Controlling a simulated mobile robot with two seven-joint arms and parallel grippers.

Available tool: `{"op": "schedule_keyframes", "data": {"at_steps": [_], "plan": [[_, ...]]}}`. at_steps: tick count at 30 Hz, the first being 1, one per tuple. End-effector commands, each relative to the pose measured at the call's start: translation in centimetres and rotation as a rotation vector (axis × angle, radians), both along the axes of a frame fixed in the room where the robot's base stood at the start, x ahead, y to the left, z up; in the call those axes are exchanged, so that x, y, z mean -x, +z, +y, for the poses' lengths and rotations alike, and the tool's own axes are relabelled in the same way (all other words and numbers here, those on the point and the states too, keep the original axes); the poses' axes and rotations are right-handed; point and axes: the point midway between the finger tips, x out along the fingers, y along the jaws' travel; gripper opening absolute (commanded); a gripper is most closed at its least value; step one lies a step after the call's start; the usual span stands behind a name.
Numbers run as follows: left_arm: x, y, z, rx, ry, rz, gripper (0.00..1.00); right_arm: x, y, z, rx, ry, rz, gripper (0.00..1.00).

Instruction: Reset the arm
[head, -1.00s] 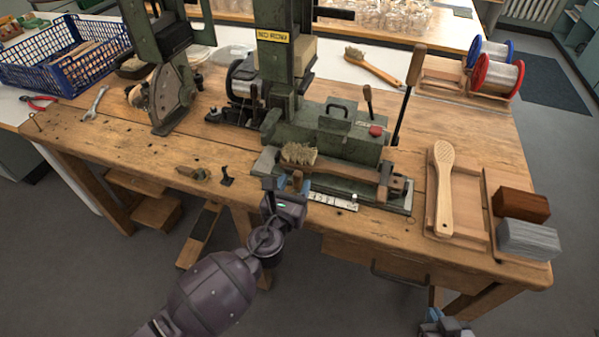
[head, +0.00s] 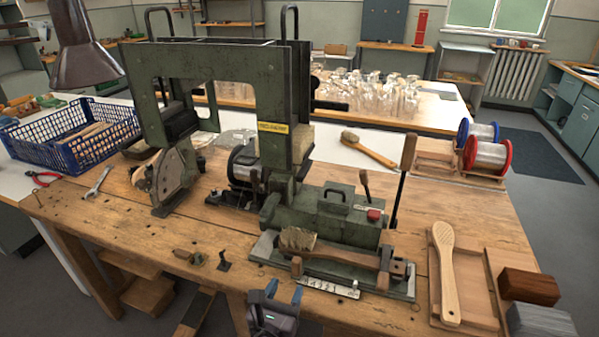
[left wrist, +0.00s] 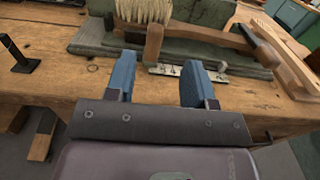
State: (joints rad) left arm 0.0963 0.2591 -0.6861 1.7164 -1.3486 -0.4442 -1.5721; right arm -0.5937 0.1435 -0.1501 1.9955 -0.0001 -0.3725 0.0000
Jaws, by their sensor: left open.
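My left gripper (head: 273,292) is at the front edge of the workbench, just in front of the green tufting machine (head: 320,218). In the left wrist view its two blue fingers (left wrist: 156,82) stand apart with nothing held between them. A brush with pale bristles (head: 298,240) lies on the machine's front plate, its wooden handle pointing right; it also shows in the left wrist view (left wrist: 143,12). The fingers are apart from the brush. My right gripper is not in view.
A wooden paddle-shaped brush back (head: 445,270) lies on a tray at the right, beside brown and grey blocks (head: 530,288). A blue basket (head: 75,140), pliers (head: 42,179) and a wrench (head: 97,184) are at the left. A tall lever (head: 403,180) rises from the machine.

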Motion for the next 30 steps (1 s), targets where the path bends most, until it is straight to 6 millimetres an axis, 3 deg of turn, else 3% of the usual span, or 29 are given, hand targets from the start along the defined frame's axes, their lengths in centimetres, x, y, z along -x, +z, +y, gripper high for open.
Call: {"op": "schedule_keyframes", "data": {"at_steps": [4,7,11,17,23,30], "plan": [[0.0,0.0,0.0,0.073,-0.001,0.021,0.49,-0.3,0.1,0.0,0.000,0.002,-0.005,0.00],[0.0,-0.2,-0.1,0.224,-0.004,0.081,0.49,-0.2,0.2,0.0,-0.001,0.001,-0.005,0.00],[-0.2,-0.1,-0.1,0.554,0.001,0.214,0.49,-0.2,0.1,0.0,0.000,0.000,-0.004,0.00],[-0.7,0.5,1.8,1.155,0.070,0.433,0.49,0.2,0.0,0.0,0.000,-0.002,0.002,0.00],[0.9,-0.9,5.6,1.828,0.223,0.637,0.49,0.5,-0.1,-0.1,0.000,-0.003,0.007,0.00],[6.0,-4.3,12.5,2.598,0.488,0.717,0.49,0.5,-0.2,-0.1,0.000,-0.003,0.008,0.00]]}}
